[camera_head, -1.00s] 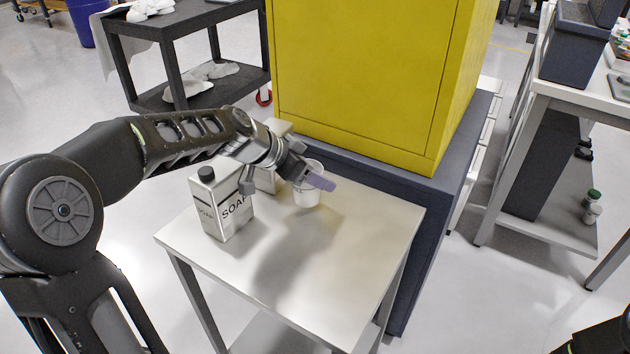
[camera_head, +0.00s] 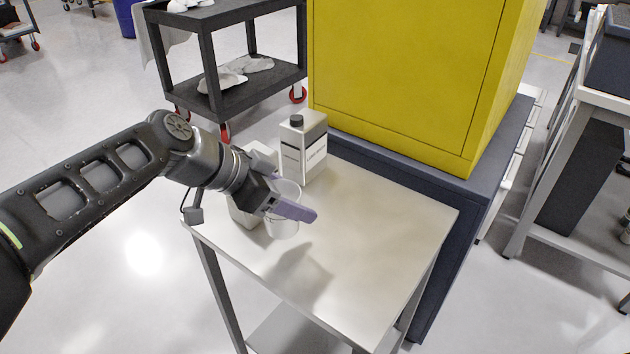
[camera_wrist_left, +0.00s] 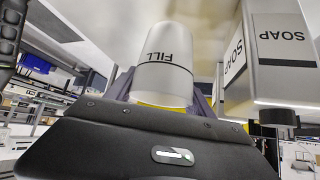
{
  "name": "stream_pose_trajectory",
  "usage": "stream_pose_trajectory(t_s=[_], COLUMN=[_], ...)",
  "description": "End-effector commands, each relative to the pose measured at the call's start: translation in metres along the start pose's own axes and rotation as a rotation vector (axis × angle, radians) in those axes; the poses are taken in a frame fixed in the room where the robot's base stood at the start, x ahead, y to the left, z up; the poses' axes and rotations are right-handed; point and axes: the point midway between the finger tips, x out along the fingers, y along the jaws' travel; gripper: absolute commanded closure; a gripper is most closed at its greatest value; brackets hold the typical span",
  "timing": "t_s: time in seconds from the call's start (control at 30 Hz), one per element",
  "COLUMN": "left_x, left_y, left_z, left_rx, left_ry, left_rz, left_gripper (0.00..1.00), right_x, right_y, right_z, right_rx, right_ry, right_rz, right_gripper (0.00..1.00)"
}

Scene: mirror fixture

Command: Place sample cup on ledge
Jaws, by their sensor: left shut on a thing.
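The sample cup (camera_head: 284,228) is white and sits between the purple fingers of my left gripper (camera_head: 290,206), over the left part of the small table. My left gripper is shut on it. Its shadow lies apart on the tabletop, so the cup looks raised. In the left wrist view the cup (camera_wrist_left: 166,62) shows the word FILL and fills the space between the fingers. No ledge is clearly marked; a dark blue base top (camera_head: 400,168) juts out under the yellow cabinet. My right gripper is out of view.
The right side of the table (camera_head: 385,225) is clear. The yellow cabinet (camera_head: 400,75) rises behind.

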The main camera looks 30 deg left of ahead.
Motion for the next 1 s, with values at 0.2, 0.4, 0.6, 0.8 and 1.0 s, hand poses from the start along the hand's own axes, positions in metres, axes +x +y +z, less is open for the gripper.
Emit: stream_pose_trajectory(t_s=[0.2,0.4,0.6,0.8,1.0], left_x=[-0.0120,-0.0129,-0.0127,-0.0126,-0.0127], left_y=[0.0076,0.0082,0.0080,0.0079,0.0078], left_z=[0.0114,0.0124,0.0123,0.0122,0.0122], left_rx=[0.000,0.000,0.000,0.000,0.000], left_ry=[0.001,0.000,0.000,0.000,0.000], left_rz=[-0.001,0.000,0.000,0.000,0.000], left_gripper=[0.81,0.81,0.81,0.82,0.82], right_x=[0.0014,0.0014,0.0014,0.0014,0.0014], right_y=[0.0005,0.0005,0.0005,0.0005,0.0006], right_z=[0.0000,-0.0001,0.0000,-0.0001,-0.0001], right_rx=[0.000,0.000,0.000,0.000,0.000], right_ry=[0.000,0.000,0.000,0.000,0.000], right_rz=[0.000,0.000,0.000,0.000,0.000], right_gripper=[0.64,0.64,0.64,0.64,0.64])
